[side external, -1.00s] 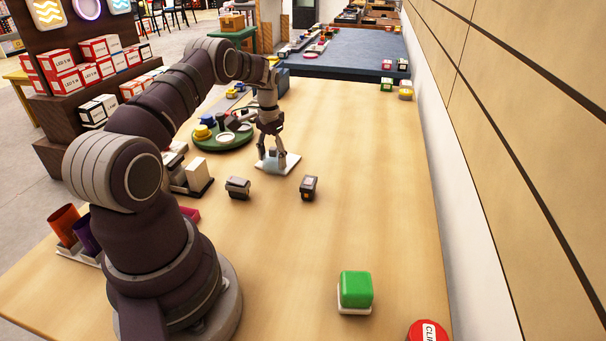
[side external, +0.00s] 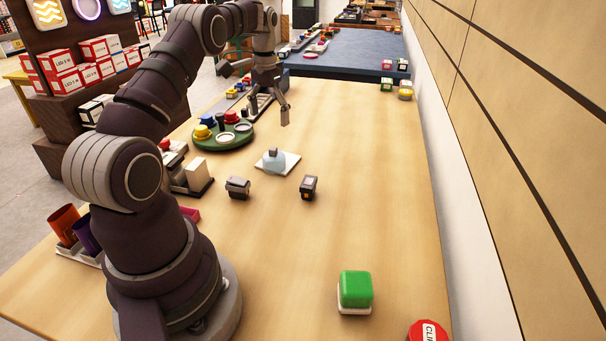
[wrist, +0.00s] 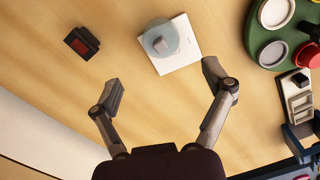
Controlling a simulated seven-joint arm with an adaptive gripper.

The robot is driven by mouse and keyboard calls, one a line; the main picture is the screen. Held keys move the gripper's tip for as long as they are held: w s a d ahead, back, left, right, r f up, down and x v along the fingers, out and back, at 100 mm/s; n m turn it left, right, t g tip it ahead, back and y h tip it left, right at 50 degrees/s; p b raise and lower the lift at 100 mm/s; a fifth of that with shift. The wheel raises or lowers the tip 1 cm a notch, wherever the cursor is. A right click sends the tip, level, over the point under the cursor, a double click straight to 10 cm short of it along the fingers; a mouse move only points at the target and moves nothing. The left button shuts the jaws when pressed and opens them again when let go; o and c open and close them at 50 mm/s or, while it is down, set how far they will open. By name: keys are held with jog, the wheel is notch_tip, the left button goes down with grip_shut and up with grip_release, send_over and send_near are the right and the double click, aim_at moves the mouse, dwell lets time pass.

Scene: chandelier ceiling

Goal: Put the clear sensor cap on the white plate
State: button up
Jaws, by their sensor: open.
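The clear sensor cap (side external: 272,159) is a pale, see-through dome with a grey knob on top. It rests upright on the square white plate (side external: 291,160), near the middle of the table. In the wrist view the cap (wrist: 158,38) lies towards one corner of the plate (wrist: 186,55), covering that part of it. My gripper (side external: 268,110) is raised above the table, beyond the plate and apart from it. In the wrist view its two fingers are spread wide, with only bare table between them.
A round green tray (side external: 240,139) with coloured knobs stands left of the plate. Two small dark blocks (side external: 238,187) (side external: 308,187) lie on the near side. A green cube (side external: 355,290) sits at the front right.

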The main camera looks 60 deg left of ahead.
jog(key=d+r+m+t+y, duration=0.1)
jog(key=d+r+m+t, duration=0.1)
jog(key=d+r, duration=1)
jog(key=s+d+f+m+t+h, duration=0.1)
jog(key=s+d+f+m+t, duration=0.1)
jog(key=s+d, duration=0.8)
jog(key=shift+d+f+m+t, duration=0.3)
jog(key=shift+d+f+t, duration=0.45)
jog(key=shift+d, duration=0.5)
